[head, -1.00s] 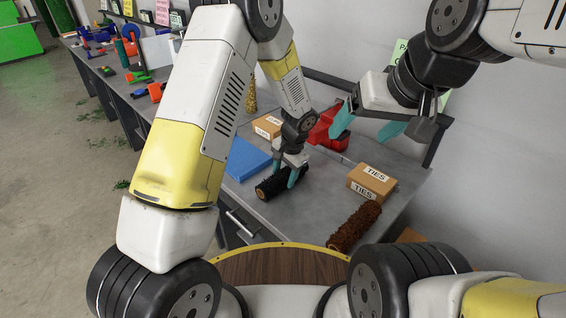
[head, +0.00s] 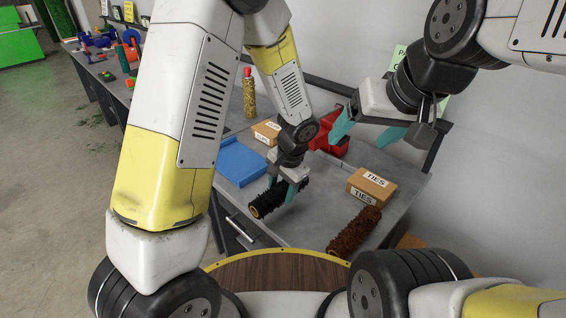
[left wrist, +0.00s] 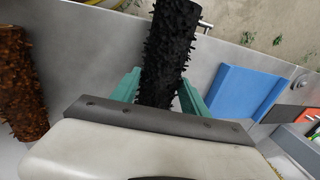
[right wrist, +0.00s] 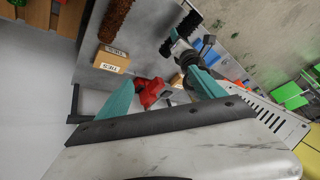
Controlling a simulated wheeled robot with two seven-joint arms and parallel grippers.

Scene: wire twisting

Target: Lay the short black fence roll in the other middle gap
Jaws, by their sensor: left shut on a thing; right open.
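The short black fence roll (head: 267,204) has a bristly surface and a tan end. My left gripper (head: 287,190) is shut on it, over the grey bench near its front edge. Whether the roll touches the bench is unclear. In the left wrist view the black roll (left wrist: 172,45) lies between the teal fingers (left wrist: 160,92). A brown bristly roll (head: 354,232) lies on the bench to the right, apart from it. My right gripper (head: 368,132) is open and empty, above the bench's back right. I cannot tell which space is the middle gap.
A cardboard box marked TIES (head: 371,187) stands behind the brown roll. A blue tray (head: 238,162) lies left of the black roll, with a smaller box (head: 266,132) behind. A red object (head: 328,135) is at the back. Bare bench (head: 318,205) separates the two rolls.

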